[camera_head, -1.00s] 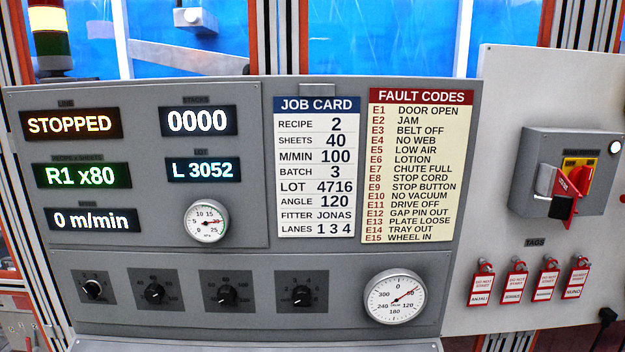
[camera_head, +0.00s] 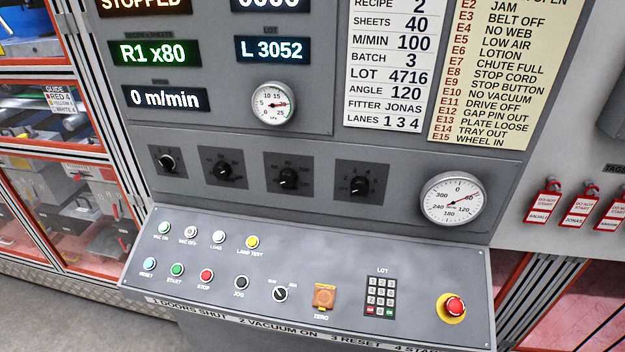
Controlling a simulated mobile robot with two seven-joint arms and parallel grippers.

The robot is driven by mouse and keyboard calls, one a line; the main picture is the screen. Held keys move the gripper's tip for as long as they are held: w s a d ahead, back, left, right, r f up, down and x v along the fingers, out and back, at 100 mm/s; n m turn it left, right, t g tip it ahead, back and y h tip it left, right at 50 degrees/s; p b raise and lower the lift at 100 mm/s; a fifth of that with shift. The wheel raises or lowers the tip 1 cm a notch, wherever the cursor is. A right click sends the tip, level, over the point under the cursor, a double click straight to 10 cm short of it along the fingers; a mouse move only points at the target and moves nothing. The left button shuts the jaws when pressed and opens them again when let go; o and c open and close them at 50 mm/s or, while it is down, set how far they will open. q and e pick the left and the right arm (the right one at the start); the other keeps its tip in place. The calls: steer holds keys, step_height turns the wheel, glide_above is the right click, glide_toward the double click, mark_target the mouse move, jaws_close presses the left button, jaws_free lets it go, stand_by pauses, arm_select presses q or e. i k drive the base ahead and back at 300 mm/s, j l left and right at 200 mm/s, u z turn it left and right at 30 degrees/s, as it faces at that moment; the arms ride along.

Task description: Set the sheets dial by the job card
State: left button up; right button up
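The job card (camera_head: 391,60) on the upright panel reads SHEETS 40, with RECIPE 2 partly cut at the top edge. The green display (camera_head: 154,53) reads R1 x80. Below the displays is a row of black rotary dials: the first dial (camera_head: 167,162) at the left, the second dial (camera_head: 222,170), the third dial (camera_head: 288,177) and the fourth dial (camera_head: 360,185). Their scale marks are too small to read surely, so I cannot tell which setting each pointer is on. Neither of my grippers is in view.
A sloped desk below carries several push buttons, a keypad (camera_head: 381,297), an orange ZERO cover (camera_head: 324,297) and a red mushroom button (camera_head: 454,307). Two gauges (camera_head: 272,105) (camera_head: 453,199) sit on the panel. Red tags (camera_head: 577,205) hang at the right. Nothing blocks the dials.

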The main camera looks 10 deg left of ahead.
mark_target(221, 170)
steer(key=i+j, duration=0.1)
steer(key=j, duration=0.8)
steer(key=i+j+z, duration=0.15)
steer(key=j, duration=1.65)
steer(key=i+z, duration=0.05)
